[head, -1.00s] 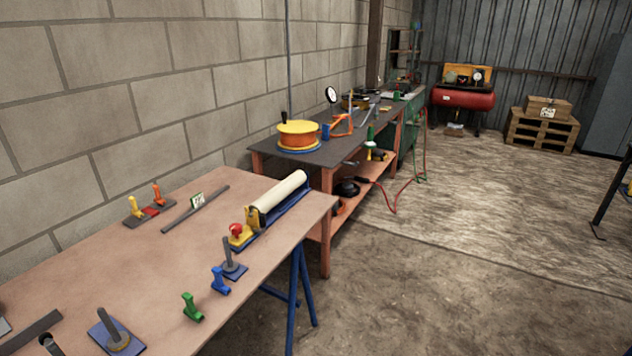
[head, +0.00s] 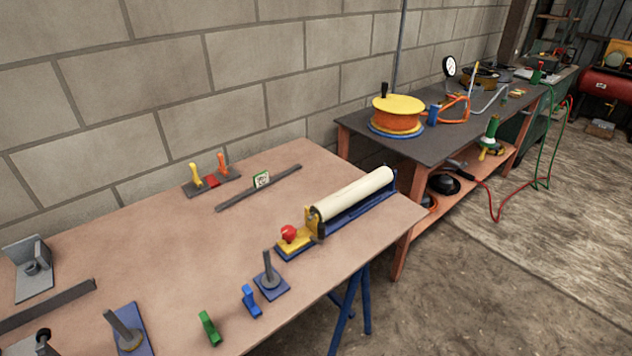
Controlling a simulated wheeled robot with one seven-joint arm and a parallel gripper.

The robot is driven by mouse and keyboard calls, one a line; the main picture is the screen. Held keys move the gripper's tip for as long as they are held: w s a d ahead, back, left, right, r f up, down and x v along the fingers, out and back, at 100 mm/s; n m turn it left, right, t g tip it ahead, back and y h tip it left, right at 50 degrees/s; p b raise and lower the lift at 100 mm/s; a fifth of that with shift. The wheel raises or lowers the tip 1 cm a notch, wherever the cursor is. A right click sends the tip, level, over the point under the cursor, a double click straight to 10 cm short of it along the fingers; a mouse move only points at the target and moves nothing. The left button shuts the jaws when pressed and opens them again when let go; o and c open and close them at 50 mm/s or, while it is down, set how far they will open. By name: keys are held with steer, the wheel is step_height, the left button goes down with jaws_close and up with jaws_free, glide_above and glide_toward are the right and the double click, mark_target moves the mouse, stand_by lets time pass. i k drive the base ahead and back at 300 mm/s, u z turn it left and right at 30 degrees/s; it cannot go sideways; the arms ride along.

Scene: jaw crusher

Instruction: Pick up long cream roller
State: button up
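The long cream roller (head: 353,193) lies in a blue cradle (head: 366,208) near the right end of the near brown table (head: 165,262). A yellow bracket (head: 315,222) stands at its left end, beside a yellow block with a red knob (head: 289,233). The roller lies slantwise, its far end up and to the right. Its underside is hidden by the cradle. My gripper does not show in the head view.
A blue post stand (head: 269,278), a blue piece (head: 250,301) and a green piece (head: 209,328) stand along the table's front edge. A dark bar (head: 270,185) lies behind the roller. A second table with an orange-yellow reel (head: 397,115) stands beyond. The table's middle is clear.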

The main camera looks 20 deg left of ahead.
mark_target(329, 207)
steer(key=u, duration=0.65)
steer(key=i, duration=0.9)
steer(key=u, duration=0.6)
